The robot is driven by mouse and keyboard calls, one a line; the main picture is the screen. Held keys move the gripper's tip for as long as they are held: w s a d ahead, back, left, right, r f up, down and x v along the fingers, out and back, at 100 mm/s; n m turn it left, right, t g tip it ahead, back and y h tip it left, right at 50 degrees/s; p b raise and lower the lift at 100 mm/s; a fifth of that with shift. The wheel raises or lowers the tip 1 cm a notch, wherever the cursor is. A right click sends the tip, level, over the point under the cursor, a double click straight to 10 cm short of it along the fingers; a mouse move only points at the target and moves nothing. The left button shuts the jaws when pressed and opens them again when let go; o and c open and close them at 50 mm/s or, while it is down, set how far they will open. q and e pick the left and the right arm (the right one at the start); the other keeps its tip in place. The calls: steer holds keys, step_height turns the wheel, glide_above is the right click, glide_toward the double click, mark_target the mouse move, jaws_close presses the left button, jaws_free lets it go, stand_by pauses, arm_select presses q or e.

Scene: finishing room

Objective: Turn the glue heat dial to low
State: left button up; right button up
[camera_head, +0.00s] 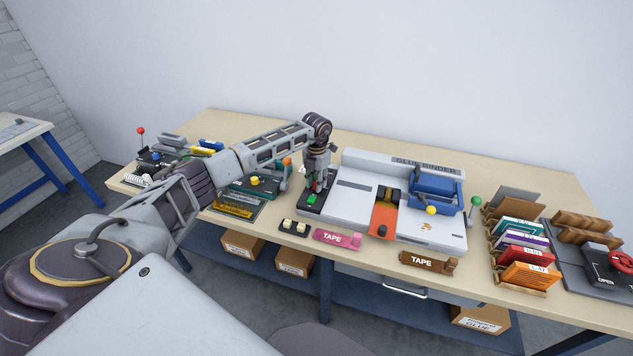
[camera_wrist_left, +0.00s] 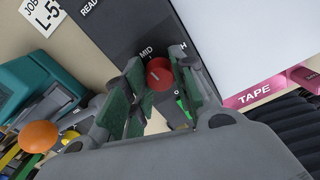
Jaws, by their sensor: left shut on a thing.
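The glue heat dial is a round red knob (camera_wrist_left: 159,74) on a dark control panel (camera_wrist_left: 125,28), which also shows in the head view (camera_head: 308,208) on the left side of the glue binder (camera_head: 345,207). In the left wrist view "MID" is printed beside the knob, and a partly covered label ending in "H" lies to its right. No "LOW" label shows, and I cannot tell where the knob points. My left gripper (camera_head: 317,190) reaches down over the panel, its green-padded fingers (camera_wrist_left: 155,88) shut on the red knob. My right gripper is in neither view.
A green button (camera_head: 311,199) sits on the panel near the gripper. A teal machine with an orange ball knob (camera_wrist_left: 38,136) stands close by. Pink tape (camera_head: 338,238), brown tape (camera_head: 428,262) and a small block with cream buttons (camera_head: 294,227) lie along the table's front.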

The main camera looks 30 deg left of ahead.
arm_select(q)
steer(key=n+p, duration=0.1)
steer(key=n, duration=0.4)
steer(key=shift+n, duration=0.4)
steer(key=n+p, duration=0.1)
steer(key=n, duration=0.5)
steer(key=shift+n, duration=0.3)
steer(key=o, duration=1.1)
steer(key=shift+c, duration=0.2)
step_height(320, 180, up, 12)
stand_by(0.8)
